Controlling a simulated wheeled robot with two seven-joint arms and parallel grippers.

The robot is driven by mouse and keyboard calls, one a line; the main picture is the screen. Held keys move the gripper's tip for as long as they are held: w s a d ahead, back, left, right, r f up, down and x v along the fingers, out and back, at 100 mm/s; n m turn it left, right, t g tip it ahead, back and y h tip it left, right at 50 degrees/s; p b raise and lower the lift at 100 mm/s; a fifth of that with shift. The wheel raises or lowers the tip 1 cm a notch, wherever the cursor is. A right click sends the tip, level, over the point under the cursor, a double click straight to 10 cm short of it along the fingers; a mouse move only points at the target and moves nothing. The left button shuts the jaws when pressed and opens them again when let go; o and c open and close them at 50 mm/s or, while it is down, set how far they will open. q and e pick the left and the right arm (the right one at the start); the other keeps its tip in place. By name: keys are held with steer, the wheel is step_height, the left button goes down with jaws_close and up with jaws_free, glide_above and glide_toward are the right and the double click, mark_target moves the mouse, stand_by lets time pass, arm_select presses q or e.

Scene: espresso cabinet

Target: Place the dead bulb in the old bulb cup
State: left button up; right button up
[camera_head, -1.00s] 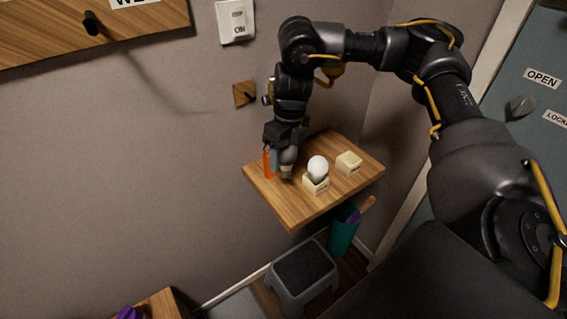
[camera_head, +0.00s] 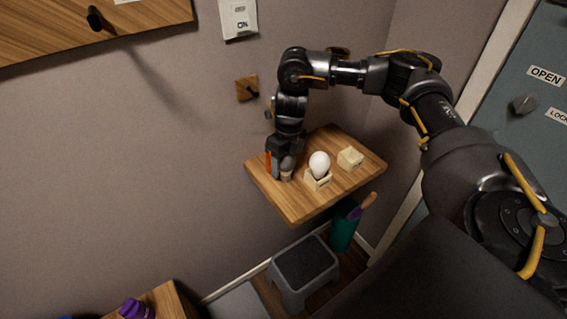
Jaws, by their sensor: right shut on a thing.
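My right gripper (camera_head: 285,152) points down at the left end of the wooden shelf (camera_head: 302,210). It is shut on a greyish bulb (camera_head: 287,163), which I take to be the dead bulb. Its pale base (camera_head: 286,176) is low over or touching the shelf; I cannot tell which. A white bulb (camera_head: 319,163) sits in a cream cup (camera_head: 318,180) to the right of the gripper. A second cream cup (camera_head: 350,158) further right looks empty. No label shows on either cup, so I cannot tell which is the old bulb cup. My left gripper is out of view.
A thin orange thing (camera_head: 268,163) shows just left of the gripper. A wooden wall block (camera_head: 247,88) and a switch plate (camera_head: 239,18) are above the shelf. A grey step stool (camera_head: 304,264) and a teal bin (camera_head: 343,232) stand below. The shelf's front is clear.

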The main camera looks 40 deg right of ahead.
steer(key=o, duration=0.6)
steer(key=shift+f, duration=0.15)
steer(key=shift+c, duration=0.2)
steer(key=o, duration=0.4)
